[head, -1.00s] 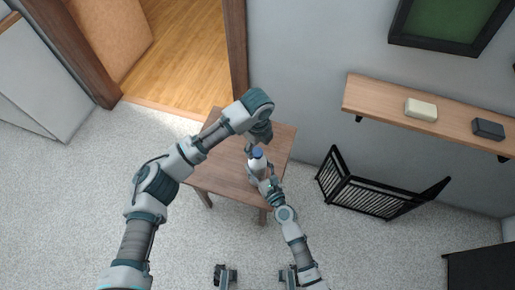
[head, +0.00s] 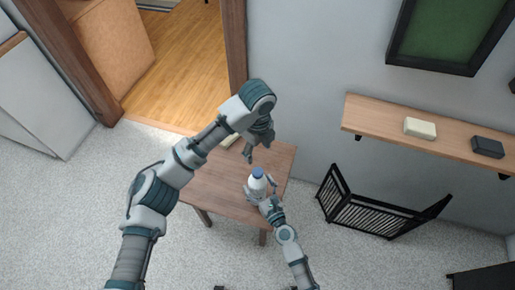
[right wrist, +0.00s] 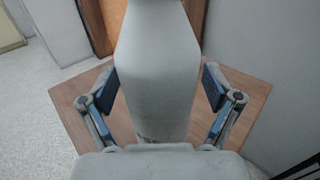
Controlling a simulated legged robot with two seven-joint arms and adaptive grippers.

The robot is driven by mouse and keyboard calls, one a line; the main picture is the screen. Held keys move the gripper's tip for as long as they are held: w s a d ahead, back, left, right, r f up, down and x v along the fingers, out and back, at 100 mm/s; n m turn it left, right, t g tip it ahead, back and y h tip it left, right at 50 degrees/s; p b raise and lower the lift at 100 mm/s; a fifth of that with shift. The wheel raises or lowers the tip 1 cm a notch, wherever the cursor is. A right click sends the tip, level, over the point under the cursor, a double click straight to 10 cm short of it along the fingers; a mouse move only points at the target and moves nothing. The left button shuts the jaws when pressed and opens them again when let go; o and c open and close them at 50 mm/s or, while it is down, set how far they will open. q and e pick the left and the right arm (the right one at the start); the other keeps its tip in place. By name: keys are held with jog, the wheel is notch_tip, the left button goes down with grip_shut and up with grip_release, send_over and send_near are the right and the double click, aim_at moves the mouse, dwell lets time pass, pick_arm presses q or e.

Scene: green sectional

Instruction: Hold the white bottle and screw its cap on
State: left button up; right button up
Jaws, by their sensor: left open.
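The white bottle (head: 257,186) stands upright over the small wooden table (head: 215,190), with a blue cap (head: 258,173) on its top. I cannot tell how tightly the cap sits. My right gripper (head: 261,190) is shut on the bottle, one finger on each side. In the right wrist view the bottle (right wrist: 158,75) fills the middle between the fingers of my right gripper (right wrist: 160,88); its cap is out of that frame. My left gripper (head: 258,153) is open and empty, above and apart from the cap, its fingers pointing down.
A pale flat object (head: 230,141) lies on the table, partly behind my left arm. A wall shelf (head: 455,130) with a cream block (head: 420,128) and a dark block (head: 487,147) is at the right. A black rack (head: 375,212) stands on the floor right of the table.

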dwell(0.3)
jog(key=v, duration=1.2)
